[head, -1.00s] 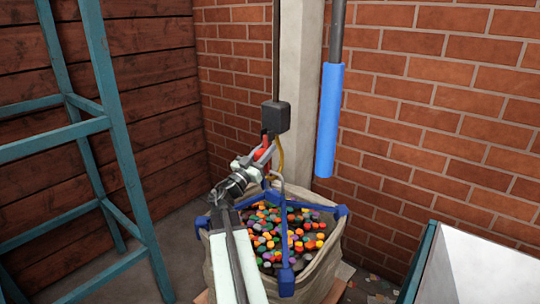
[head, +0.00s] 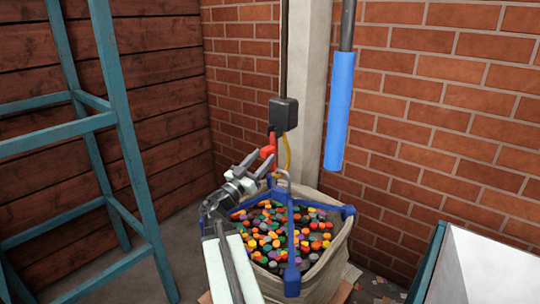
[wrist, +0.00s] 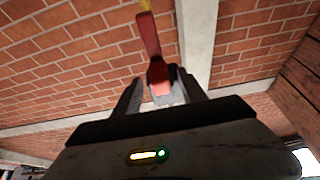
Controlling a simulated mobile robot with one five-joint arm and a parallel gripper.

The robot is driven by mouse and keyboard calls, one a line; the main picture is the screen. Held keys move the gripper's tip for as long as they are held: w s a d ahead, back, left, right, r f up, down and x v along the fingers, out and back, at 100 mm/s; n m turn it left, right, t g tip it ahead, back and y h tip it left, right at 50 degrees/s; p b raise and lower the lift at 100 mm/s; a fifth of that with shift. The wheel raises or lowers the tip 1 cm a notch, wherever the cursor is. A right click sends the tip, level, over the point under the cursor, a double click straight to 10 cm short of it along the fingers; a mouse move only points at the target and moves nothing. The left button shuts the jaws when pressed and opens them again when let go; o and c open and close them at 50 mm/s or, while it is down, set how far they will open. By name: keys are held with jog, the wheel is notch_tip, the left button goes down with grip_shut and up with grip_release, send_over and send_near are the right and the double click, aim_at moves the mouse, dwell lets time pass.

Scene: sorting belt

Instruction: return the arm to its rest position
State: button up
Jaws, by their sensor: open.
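My gripper (head: 268,158) is open, with its two fingers pointing up and right beside the red hook (head: 269,152). In the wrist view the red hook (wrist: 158,72) shows beyond and between the open fingers (wrist: 160,90); I cannot tell whether it touches them. My pale arm reaches up from the bottom of the head view. The hook hangs under a dark hoist block (head: 283,115) with a yellow cable.
A cloth sack (head: 338,262) full of coloured pieces stands below, with a blue frame (head: 292,262) and grey loop on top. A blue cylinder (head: 339,110) hangs at right. A teal rack (head: 128,150) stands left, a white-topped unit (head: 490,270) lower right.

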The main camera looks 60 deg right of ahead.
jog(key=shift+v, duration=0.8)
